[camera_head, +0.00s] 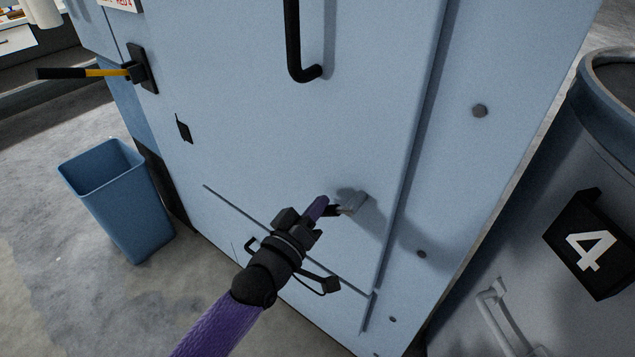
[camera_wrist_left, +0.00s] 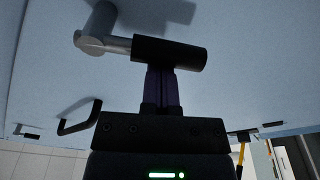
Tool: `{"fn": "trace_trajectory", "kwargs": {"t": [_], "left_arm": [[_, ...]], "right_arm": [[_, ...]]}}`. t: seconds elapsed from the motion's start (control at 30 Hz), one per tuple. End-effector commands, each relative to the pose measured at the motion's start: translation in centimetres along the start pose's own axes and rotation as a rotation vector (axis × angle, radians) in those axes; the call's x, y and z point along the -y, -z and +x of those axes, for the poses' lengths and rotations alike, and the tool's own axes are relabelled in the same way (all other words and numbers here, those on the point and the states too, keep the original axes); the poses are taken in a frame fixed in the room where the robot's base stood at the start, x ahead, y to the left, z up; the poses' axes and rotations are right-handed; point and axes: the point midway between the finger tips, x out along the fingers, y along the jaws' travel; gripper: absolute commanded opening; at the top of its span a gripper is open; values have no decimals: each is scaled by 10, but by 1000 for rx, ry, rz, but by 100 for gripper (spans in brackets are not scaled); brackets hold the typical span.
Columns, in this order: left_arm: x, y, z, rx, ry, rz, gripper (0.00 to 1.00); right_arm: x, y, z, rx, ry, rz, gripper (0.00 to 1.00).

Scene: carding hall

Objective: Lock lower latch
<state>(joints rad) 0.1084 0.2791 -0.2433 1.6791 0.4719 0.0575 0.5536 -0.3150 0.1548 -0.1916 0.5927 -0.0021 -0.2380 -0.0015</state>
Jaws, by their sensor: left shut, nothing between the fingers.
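The lower latch (camera_head: 354,203) sits low on the pale blue machine door, near its right edge. Its grey metal arm points left in the head view, partly hidden by my gripper. In the left wrist view the latch shows a round metal pivot (camera_wrist_left: 97,38) and a black grip (camera_wrist_left: 170,53) lying nearly level. My left gripper (camera_head: 318,207) has purple fingers, closed together and empty. In the left wrist view its fingertips (camera_wrist_left: 161,72) end right at the black grip; I cannot tell if they touch it. My right gripper is not in view.
A black door handle (camera_head: 293,45) is above. A yellow-black lever (camera_head: 90,72) sticks out at upper left. A blue bin (camera_head: 120,200) stands on the floor at left. A grey drum (camera_head: 545,230) marked 4 stands close at right.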

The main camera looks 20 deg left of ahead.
Motion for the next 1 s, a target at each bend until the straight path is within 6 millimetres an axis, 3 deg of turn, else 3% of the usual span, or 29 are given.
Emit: {"fn": "trace_trajectory", "kwargs": {"t": [0.6, 1.0], "left_arm": [[4, -32, -4, 2, 81, -563, 0], [0, -44, -6, 2, 113, -796, 0]], "right_arm": [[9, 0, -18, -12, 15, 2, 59], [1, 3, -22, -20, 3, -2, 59]]}}
